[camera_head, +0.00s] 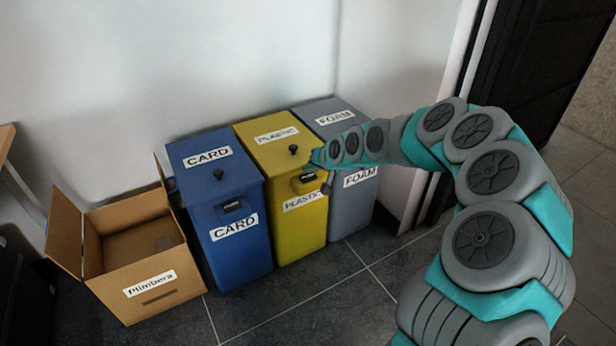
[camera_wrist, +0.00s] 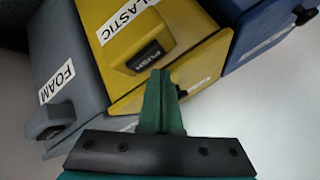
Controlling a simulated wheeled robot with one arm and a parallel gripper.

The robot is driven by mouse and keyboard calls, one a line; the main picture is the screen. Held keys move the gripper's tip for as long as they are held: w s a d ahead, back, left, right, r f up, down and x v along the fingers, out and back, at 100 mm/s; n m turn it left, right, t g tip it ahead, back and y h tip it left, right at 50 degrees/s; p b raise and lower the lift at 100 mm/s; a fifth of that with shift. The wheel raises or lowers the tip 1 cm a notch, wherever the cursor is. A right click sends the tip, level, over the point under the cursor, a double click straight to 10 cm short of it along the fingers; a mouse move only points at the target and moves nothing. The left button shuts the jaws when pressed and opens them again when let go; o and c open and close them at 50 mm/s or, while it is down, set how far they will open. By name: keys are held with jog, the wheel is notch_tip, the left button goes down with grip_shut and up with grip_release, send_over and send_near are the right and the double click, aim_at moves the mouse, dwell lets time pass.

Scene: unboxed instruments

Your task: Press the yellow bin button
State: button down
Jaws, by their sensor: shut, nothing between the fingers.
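The yellow bin (camera_head: 300,222) labelled PLASTIC stands between the blue and grey bins, its lid shut. Its dark button (camera_head: 308,178) is on the upper front, and in the wrist view the button (camera_wrist: 146,57) reads PUSH. My gripper (camera_head: 319,158) is at the yellow bin's upper front edge, close to the button. In the wrist view my gripper (camera_wrist: 160,76) has its green fingers together and empty, with the tips just below the button in the picture. I cannot tell whether they touch the bin. A black lid knob is partly hidden behind the fingers.
The blue CARD bin (camera_head: 228,220) is left of the yellow bin and the grey FOAM bin (camera_head: 352,207) is right of it, both close alongside. An open cardboard box (camera_head: 133,262) stands at far left. A white wall is behind. The tiled floor (camera_head: 310,310) in front is clear.

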aim_at(309, 179)
jog(key=shift+f, duration=0.4)
jog(key=shift+f+b, duration=0.35)
jog(key=shift+f, duration=0.05)
dwell(0.7)
jog(key=shift+r, duration=0.1)
dwell(0.3)
jog(key=shift+r, duration=0.7)
jog(key=shift+r+p, duration=0.8)
jog(key=shift+r, duration=1.8)
jog(key=shift+f, duration=0.1)
